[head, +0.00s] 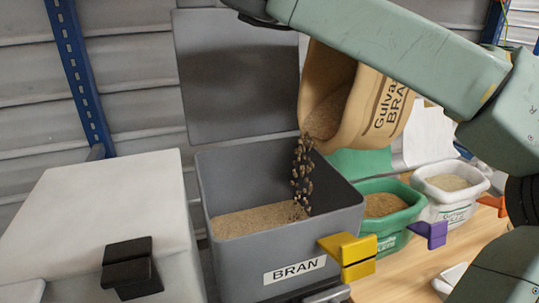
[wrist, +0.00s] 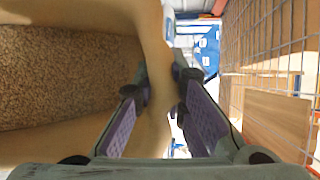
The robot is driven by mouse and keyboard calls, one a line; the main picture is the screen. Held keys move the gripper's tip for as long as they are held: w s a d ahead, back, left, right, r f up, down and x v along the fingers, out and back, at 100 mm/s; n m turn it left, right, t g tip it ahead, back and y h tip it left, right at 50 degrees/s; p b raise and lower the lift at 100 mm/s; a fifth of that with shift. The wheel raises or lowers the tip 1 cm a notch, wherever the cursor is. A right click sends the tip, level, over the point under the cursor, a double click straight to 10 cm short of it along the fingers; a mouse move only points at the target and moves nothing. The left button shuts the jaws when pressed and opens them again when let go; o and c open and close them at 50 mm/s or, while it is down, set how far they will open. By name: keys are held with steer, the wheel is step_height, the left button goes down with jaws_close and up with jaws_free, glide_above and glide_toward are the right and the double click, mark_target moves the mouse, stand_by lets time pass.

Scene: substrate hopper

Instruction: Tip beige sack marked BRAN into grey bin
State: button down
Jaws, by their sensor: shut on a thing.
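The beige sack marked BRAN (head: 362,112) hangs tilted above the grey bin (head: 240,262), mouth down and to the left. Brown pellets fall from its mouth into the bin. The bin is labelled BRAN, its grey lid (head: 235,85) stands open behind it, and grain-coloured feed lies inside. In the wrist view my gripper (wrist: 160,92) is shut on the sack's wall (wrist: 153,45), with a purple-padded finger on each side. Brown feed still shows inside the sack there. In the head view my arm hides the sack's top and the fingers cannot be made out.
A closed white bin (head: 100,205) with a black latch stands left of the grey bin. A green sack (head: 395,240) and a white sack (head: 455,212), both open and filled, stand on the wooden surface at right. The wrist view shows wire mesh (wrist: 270,60) at right.

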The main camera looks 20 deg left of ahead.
steer(key=s+a+f+n+t+h+b, duration=0.2)
steer(key=s+a+t+b, duration=0.3)
steer(key=s+a, duration=0.3)
steer(key=shift+a+f+n+t+b, duration=0.3)
steer(key=shift+a+f+n+b, duration=0.1)
steer(key=shift+a, duration=0.2)
stand_by(1.6)
